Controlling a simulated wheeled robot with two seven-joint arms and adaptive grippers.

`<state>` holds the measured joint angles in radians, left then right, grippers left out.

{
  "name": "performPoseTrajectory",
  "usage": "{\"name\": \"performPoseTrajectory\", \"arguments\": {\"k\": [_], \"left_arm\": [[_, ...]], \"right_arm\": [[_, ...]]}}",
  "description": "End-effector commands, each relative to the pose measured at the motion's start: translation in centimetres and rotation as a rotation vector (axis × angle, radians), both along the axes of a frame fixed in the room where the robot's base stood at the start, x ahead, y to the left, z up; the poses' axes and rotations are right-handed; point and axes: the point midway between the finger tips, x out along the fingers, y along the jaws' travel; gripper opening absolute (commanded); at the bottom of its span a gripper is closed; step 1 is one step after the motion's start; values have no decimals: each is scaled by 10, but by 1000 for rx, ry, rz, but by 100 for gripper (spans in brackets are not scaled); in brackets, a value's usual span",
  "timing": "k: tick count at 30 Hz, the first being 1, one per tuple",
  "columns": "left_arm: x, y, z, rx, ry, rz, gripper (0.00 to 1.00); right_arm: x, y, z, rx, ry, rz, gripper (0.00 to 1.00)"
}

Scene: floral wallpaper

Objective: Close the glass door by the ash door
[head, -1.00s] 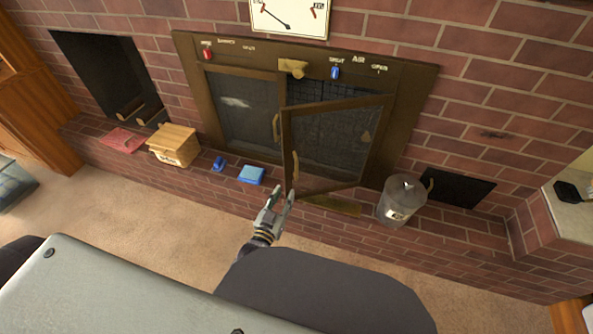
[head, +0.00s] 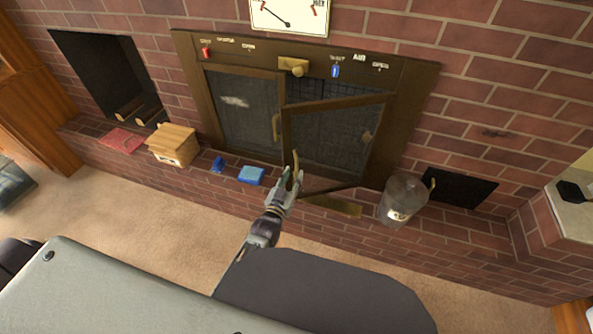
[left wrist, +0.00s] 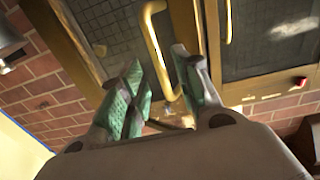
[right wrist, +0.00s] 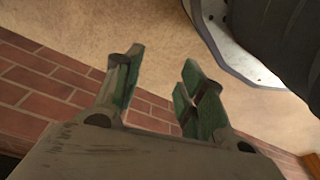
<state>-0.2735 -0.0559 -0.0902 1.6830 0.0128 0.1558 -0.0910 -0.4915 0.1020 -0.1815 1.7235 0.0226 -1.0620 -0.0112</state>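The right glass door (head: 335,140) of the fireplace front stands ajar, its free left edge swung out from the frame. It has a brass handle (head: 295,163). My left gripper (head: 291,176) is open at the lower part of this handle. In the left wrist view the handle (left wrist: 155,40) shows between and just beyond the spread fingers (left wrist: 158,72); contact cannot be told. The left glass door (head: 245,115) looks shut. A brass-coloured flap (head: 332,206) lies below the ajar door; I cannot tell if it is the ash door. My right gripper (right wrist: 160,66) is open and empty over carpet.
A metal bucket (head: 404,200) stands on the brick hearth right of the ajar door. A blue box (head: 251,175), a small blue object (head: 218,164) and a wooden box (head: 173,145) sit to the left. A dark opening (head: 458,187) is at the right.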

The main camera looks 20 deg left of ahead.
Motion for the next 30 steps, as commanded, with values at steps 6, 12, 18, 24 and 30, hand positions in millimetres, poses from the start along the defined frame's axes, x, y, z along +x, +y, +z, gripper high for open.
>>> {"name": "performPoseTrajectory", "arguments": {"k": [6, 12, 18, 24, 30], "left_arm": [[20, -1, 0, 0, -2, 0, 33], [34, -2, 0, 0, -1, 0, 33], [41, -3, 0, -1, 0, 0, 33], [42, -3, 0, -1, 0, 0, 33], [42, -3, 0, 0, 0, 0, 25]], "right_arm": [[6, 3, 12, 5, -3, 2, 40], [11, 6, 24, 8, -5, 3, 40], [9, 7, 30, 10, -1, 4, 40], [3, 7, 29, 11, 9, 4, 40], [3, 7, 29, 11, 8, 4, 40]]}}
